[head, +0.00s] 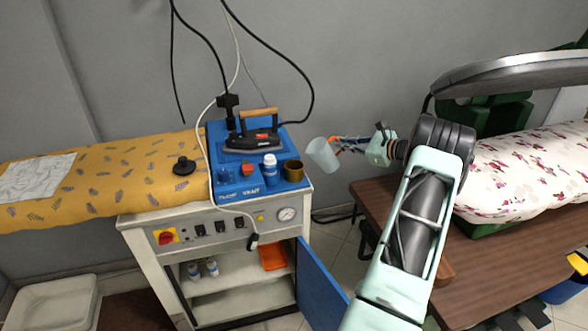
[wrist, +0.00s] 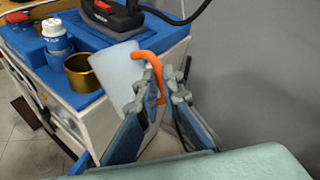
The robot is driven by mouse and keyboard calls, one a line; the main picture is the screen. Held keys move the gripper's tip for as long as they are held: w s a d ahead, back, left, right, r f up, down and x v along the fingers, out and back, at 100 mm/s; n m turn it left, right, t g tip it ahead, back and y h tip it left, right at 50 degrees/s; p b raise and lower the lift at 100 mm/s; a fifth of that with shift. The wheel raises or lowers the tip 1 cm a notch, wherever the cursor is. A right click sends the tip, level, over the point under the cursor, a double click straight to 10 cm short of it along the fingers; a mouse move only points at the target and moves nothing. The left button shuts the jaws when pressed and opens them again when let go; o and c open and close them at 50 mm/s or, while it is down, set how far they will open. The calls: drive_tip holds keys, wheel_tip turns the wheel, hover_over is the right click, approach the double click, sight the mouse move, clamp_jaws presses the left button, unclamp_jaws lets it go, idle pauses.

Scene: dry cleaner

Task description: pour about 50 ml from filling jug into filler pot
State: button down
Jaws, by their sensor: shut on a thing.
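The filling jug (head: 322,153) is a pale translucent cup with an orange handle. My gripper (head: 342,144) is shut on that handle and holds the jug in the air, just right of the blue-topped steam unit. The jug leans in the head view; its contents cannot be made out. In the wrist view the jug (wrist: 118,69) is left of my gripper (wrist: 153,78). A brass-coloured open pot, which looks like the filler pot (head: 293,172), stands upright on the blue top at its right edge. It also shows in the wrist view (wrist: 80,73), left of the jug and apart from it.
The unit's blue door (head: 318,285) is open below. A brown table (head: 390,202) is at right.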

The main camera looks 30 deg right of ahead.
drive_tip(key=d+r+m+t+y, duration=0.2)
drive_tip(key=d+r+m, duration=0.2)
drive_tip(key=r, duration=0.4)
drive_tip(key=shift+s+d+r+m+t+p, duration=0.3)
drive_tip(key=shift+s+d+m+t+p, duration=0.05)
drive_tip(key=shift+s+m+t+p, duration=0.1)
idle(1.1)
